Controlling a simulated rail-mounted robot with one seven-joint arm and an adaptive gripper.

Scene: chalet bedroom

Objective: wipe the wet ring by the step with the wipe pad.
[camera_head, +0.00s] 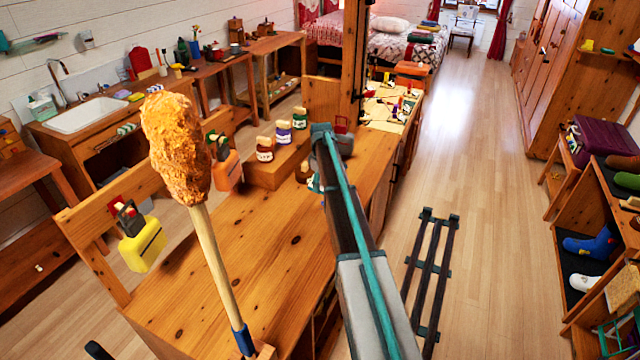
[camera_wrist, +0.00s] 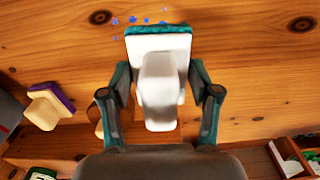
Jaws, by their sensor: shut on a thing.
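My gripper (camera_wrist: 160,97) is shut on the white handle of the wipe pad (camera_wrist: 158,45), which has a teal wiping face. The pad is at the wooden bench top (camera_wrist: 250,60); whether it touches the wood is not clear. A few blue wet spots (camera_wrist: 131,20) show just beyond the pad's edge in the wrist view, and the pad may cover more of the mark. In the head view, the wooden step (camera_head: 262,178) stands on the bench to the left of my arm. My arm mostly hides the gripper and pad there.
Several jars (camera_head: 264,150) stand on and by the step. A long-handled orange duster (camera_head: 176,145) stands upright at the bench's near left. A purple-edged block (camera_wrist: 48,105) lies left of my gripper.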

